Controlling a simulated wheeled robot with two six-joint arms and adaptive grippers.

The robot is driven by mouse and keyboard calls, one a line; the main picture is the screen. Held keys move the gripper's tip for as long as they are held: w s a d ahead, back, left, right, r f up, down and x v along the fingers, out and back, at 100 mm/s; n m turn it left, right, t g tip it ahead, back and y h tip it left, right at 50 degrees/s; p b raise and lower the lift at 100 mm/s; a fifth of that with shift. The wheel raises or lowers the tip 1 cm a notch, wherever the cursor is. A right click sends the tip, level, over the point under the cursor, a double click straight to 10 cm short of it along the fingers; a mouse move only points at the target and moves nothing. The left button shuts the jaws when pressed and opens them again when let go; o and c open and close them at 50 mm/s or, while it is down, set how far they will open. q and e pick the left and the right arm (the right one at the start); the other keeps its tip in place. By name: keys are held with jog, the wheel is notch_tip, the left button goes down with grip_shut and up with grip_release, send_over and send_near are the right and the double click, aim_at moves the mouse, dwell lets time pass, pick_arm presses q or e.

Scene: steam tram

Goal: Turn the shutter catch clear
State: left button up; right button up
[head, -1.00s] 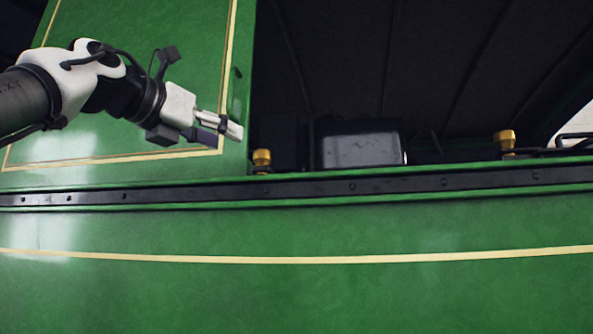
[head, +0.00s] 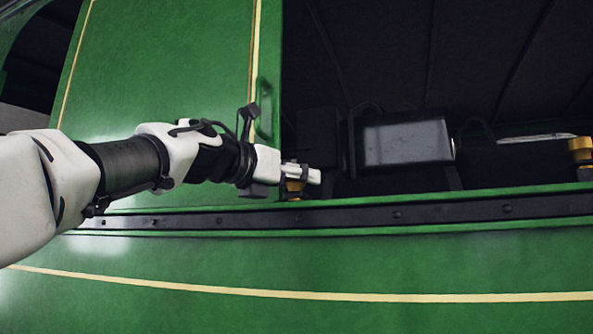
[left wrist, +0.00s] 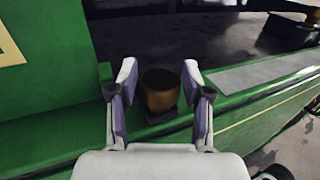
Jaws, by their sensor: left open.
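The green shutter (head: 170,80) with cream lining stands at the left of the dark opening. A brass catch knob (head: 295,190) sits on the sill by its lower right corner, partly hidden by my left gripper (head: 306,176). In the left wrist view the same brass knob (left wrist: 160,90) shows between the two open fingers of my left gripper (left wrist: 159,70), with a gap on each side. I cannot tell whether the fingers are level with it or short of it. My right gripper is not in view.
A second brass knob (head: 580,150) stands on the sill at the far right. A dark box (head: 405,140) is inside the opening. The black riveted rail (head: 430,214) runs along the green side panel (head: 400,265). A small green handle (head: 265,110) is on the shutter's right edge.

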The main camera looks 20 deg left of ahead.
pick_arm(q)
jog(key=shift+s+a, duration=0.15)
jog(key=shift+s, duration=0.1)
jog(key=shift+c, duration=1)
jog(key=shift+s+r, duration=0.1)
jog(key=c, duration=0.7)
jog(key=shift+m+g+h, duration=0.3)
jog(key=shift+m+h, duration=0.2)
jog(key=shift+h, duration=0.2)
jog(key=shift+a+m+g+h+p, duration=0.1)
jog(key=shift+m+g+h+p, duration=0.45)
jog(key=shift+m+g+h, duration=0.45)
jog(key=m+g+h+p, duration=0.2)
jog(key=h, duration=0.1)
jog(key=shift+m+g+h+p, duration=0.3)
jog(key=shift+m+g+h, duration=0.1)
jog(key=shift+m+g, duration=0.15)
jog(key=shift+f, duration=0.2)
